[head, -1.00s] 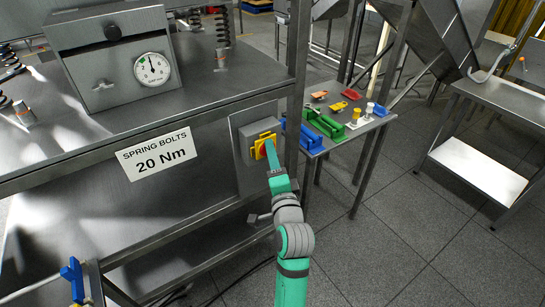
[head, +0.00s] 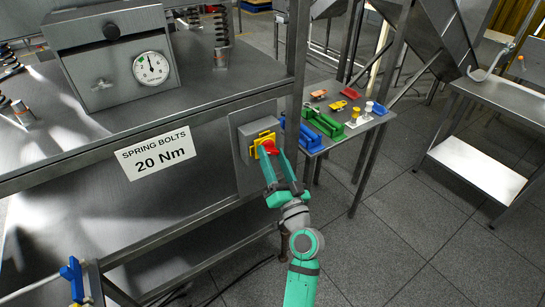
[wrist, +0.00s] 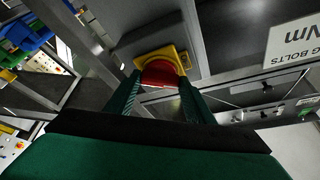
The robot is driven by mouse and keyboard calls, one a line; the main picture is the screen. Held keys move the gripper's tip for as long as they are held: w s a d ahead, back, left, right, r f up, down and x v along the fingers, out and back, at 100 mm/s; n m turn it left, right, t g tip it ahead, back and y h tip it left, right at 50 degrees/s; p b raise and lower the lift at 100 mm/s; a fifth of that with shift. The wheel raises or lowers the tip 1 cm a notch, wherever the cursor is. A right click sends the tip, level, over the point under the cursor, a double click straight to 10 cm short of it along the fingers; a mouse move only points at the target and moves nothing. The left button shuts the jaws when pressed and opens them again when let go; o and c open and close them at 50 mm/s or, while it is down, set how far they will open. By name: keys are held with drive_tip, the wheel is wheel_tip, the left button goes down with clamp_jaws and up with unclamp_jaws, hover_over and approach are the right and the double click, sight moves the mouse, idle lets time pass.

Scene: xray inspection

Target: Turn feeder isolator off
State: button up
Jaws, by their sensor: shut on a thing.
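The feeder isolator is a grey box with a yellow plate (head: 256,143) and a red rotary knob (head: 269,147), fixed to a panel on the steel frame's side. In the wrist view the red knob (wrist: 160,74) stands in front of the yellow plate (wrist: 146,58). My gripper (head: 276,163) reaches it from the lower right. In the wrist view my gripper (wrist: 158,84) has one green finger on each side of the knob and is shut on it. The knob's exact angle and any position marks cannot be read.
A steel bench with a dial gauge box (head: 115,55) and a "SPRING BOLTS 20 Nm" sign (head: 156,150) is to the left. A small table (head: 318,150) with coloured parts stands to the right, behind a frame post. Floor on the right is open.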

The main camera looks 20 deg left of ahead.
drive_tip(key=n+g+y, duration=0.1)
drive_tip(key=n, duration=0.2)
drive_tip(key=n+g+y, duration=0.1)
drive_tip(key=n, duration=0.2)
drive_tip(key=n+y, duration=0.1)
drive_tip(key=n, duration=0.2)
drive_tip(key=shift+w+d+f+g+y, duration=0.1)
drive_tip(key=shift+w+f+g+y, duration=0.05)
drive_tip(key=shift+g+y, duration=0.2)
drive_tip(key=shift+n, duration=0.3)
drive_tip(key=o, duration=1.1)
drive_tip(key=shift+c, duration=0.2)
drive_tip(key=v, duration=1)
drive_tip(key=shift+d, duration=0.3)
drive_tip(key=shift+f, duration=0.15)
